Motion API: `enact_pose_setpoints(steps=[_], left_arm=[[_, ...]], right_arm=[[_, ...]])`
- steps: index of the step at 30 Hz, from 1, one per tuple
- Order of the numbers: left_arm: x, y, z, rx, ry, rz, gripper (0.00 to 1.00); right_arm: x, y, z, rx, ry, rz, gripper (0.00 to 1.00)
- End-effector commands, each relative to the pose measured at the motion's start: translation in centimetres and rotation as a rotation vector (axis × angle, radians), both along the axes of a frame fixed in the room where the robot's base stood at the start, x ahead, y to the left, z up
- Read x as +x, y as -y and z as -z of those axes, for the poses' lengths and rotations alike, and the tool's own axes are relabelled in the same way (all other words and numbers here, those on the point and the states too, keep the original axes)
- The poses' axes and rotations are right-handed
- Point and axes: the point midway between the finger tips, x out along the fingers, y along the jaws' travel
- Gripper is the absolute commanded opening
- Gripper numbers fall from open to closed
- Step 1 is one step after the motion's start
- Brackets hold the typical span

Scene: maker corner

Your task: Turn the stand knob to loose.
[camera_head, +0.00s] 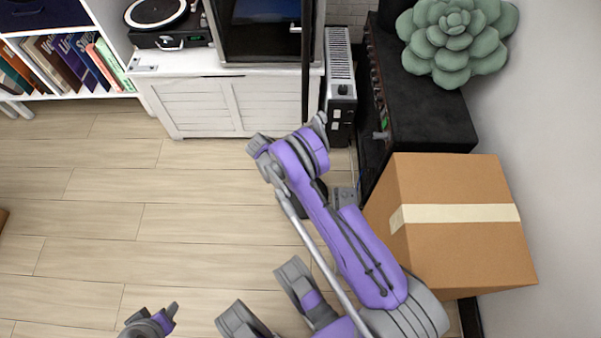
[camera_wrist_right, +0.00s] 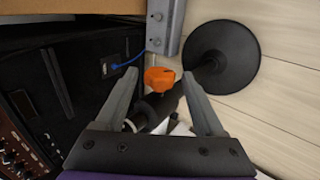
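An orange knob (camera_wrist_right: 159,79) on a dark stand shows in the right wrist view. The stand's round black base (camera_wrist_right: 225,58) rests on the floor beyond it. My right gripper (camera_wrist_right: 160,76) is open, with one finger on each side of the knob. Gaps show between the knob and both fingers in this view. I cannot make out any marking for loose or tight. In the head view the knob and right gripper are hidden around my purple right arm. My left gripper (camera_head: 166,316) is at the bottom edge, away from the stand, partly cut off.
A cardboard box (camera_head: 465,245) stands close to the right arm. Behind it is a black amplifier cabinet (camera_head: 425,115) with a green succulent (camera_head: 455,40) on top. A blue cable (camera_wrist_right: 128,61) runs near the right gripper.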

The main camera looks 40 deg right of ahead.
Motion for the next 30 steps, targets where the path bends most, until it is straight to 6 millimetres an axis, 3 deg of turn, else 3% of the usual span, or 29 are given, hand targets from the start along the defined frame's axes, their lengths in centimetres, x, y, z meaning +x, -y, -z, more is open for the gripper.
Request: enact_pose_setpoints(steps=[11, 24, 30], left_arm=[[0.0, 0.0, -0.1, 0.000, 0.000, 0.000, 0.50], [-0.3, 0.0, -1.5, 0.000, -0.001, 0.000, 0.50], [-0.4, 0.0, -1.8, 0.000, 0.000, 0.000, 0.50]], right_arm=[[0.1, -0.2, -0.3, 0.001, -0.001, 0.000, 0.77], [3.2, -3.8, -6.7, 0.002, 0.000, -0.002, 0.77], [4.0, -4.9, -8.4, 0.001, -0.001, 0.000, 0.77]])
